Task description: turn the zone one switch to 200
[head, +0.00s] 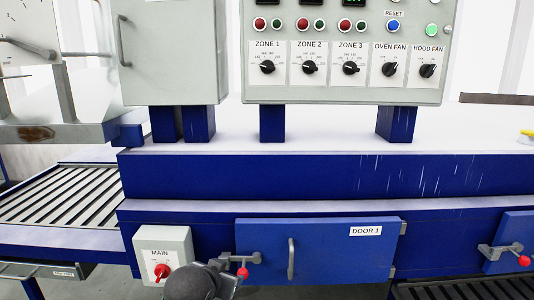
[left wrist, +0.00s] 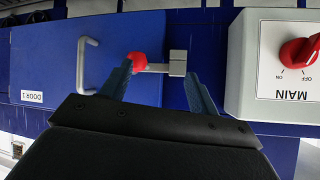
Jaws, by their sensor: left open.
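The zone one switch (head: 267,67) is a black rotary knob under the ZONE 1 label on the grey control panel (head: 345,97). Its pointer is too small to read surely. My left gripper (left wrist: 158,78) is open and empty, its two fingers in front of the blue door 1 and its red-balled latch. In the head view my left arm shows as a dark rounded shape at the bottom, well below the panel, and its fingers are not clear there. My right gripper is in neither view.
Similar black knobs for zone 2 (head: 310,67), zone 3 (head: 351,67) and the fans sit to the right. The MAIN box (head: 163,247) with a red switch and the latch's red ball (left wrist: 137,62) are close to my left gripper. Blue posts (head: 272,124) support the panel.

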